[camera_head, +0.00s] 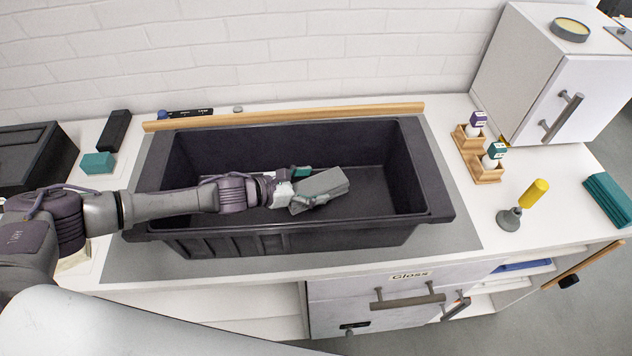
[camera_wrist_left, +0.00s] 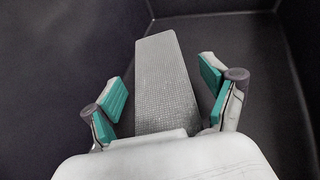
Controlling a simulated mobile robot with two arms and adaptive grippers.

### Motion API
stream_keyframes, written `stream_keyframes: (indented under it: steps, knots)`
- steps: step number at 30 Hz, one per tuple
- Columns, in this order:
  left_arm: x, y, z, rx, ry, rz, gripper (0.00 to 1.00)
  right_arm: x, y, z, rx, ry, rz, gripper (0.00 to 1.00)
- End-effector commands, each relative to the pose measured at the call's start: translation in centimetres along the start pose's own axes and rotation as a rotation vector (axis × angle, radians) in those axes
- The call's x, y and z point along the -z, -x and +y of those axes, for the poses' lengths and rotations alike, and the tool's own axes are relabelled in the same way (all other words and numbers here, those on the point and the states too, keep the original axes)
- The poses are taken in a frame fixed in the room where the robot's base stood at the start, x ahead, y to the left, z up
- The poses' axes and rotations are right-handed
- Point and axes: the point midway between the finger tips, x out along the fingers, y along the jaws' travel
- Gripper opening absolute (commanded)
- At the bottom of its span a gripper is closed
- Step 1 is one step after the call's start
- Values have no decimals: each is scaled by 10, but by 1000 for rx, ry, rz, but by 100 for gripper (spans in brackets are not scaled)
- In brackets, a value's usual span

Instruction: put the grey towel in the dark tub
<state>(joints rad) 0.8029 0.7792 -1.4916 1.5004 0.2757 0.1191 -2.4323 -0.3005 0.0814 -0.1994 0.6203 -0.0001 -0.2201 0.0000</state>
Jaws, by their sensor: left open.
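The grey towel (camera_head: 322,187) is a folded, textured block inside the dark tub (camera_head: 432,190), near the middle in the head view. In the left wrist view the towel (camera_wrist_left: 165,75) lies between the fingers, with dark tub floor and walls around it. My left gripper (camera_head: 300,188) reaches into the tub from the left. In the left wrist view its teal-padded fingers (camera_wrist_left: 163,95) are spread, with a gap on each side of the towel. Whether the towel rests fully on the tub floor is hard to tell. My right gripper is not in view.
A wooden strip (camera_head: 290,115) runs behind the tub. To the right are wooden holders (camera_head: 487,170) with small bottles, a yellow-handled tool (camera_head: 533,194), a teal folded cloth (camera_head: 607,199) and a white cabinet (camera_head: 540,80). A black box (camera_head: 35,155) and a teal block (camera_head: 98,163) are at left.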

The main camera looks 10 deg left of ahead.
Motion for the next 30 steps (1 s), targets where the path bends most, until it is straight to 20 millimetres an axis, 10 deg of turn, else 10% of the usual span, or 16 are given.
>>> stream_keyframes:
  steps: [12, 30]
  knots:
    - [-1, 62, 0, 0, 1, 2, 85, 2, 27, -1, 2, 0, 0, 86]
    - [-1, 64, 0, 0, 0, -1, 85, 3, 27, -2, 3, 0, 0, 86]
